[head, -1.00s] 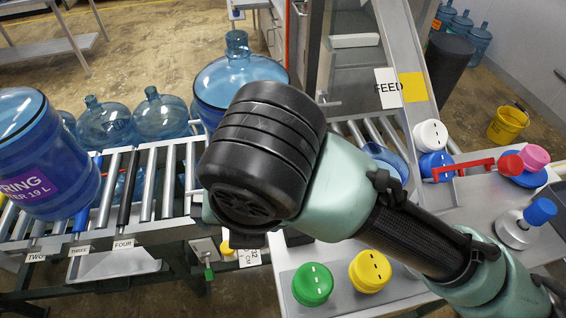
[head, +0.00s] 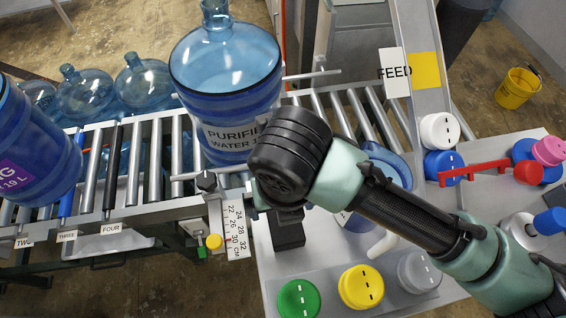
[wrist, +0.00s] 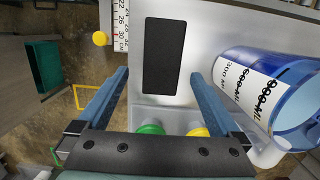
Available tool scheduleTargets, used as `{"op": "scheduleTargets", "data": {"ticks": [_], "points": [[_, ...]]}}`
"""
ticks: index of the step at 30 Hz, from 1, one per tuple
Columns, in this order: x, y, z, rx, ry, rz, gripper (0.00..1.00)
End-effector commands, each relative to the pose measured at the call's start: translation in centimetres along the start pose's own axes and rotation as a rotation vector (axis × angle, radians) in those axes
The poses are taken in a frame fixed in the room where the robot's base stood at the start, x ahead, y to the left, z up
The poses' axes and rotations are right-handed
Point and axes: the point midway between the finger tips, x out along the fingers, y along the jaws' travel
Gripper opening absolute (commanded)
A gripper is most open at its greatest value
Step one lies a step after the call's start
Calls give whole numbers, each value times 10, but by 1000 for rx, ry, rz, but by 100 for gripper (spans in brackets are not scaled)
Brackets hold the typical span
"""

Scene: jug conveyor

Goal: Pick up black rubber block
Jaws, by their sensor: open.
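The black rubber block (head: 288,232) lies on the light grey worktop, just below my wrist in the head view, partly hidden by my arm. In the wrist view the black rubber block (wrist: 165,56) is a dark upright rectangle ahead of my gripper, between the lines of its two fingers. My gripper (wrist: 158,85) is open, with blue-grey fingers apart and nothing between them. The fingers do not touch the block. In the head view my wrist hides most of the gripper.
A blue measuring jug marked ML (wrist: 262,95) stands close to the right finger. Green (head: 299,299), yellow (head: 361,288) and grey (head: 418,272) caps stand in front. A ruler (head: 236,232) is left of the block. A large water bottle (head: 225,85) stands on the rollers behind.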

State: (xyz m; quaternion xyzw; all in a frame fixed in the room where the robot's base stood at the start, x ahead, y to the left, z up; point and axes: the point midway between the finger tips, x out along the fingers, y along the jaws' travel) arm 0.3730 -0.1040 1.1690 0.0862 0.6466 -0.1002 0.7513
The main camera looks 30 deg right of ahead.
Motion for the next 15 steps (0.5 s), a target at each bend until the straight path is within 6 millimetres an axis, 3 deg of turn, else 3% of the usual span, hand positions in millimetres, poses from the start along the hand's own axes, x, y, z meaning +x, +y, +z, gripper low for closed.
{"op": "scheduleTargets", "data": {"ticks": [5,15], "points": [[11,-1,1,2,3,2,100],[54,-3,2,0,0,0,100]]}}
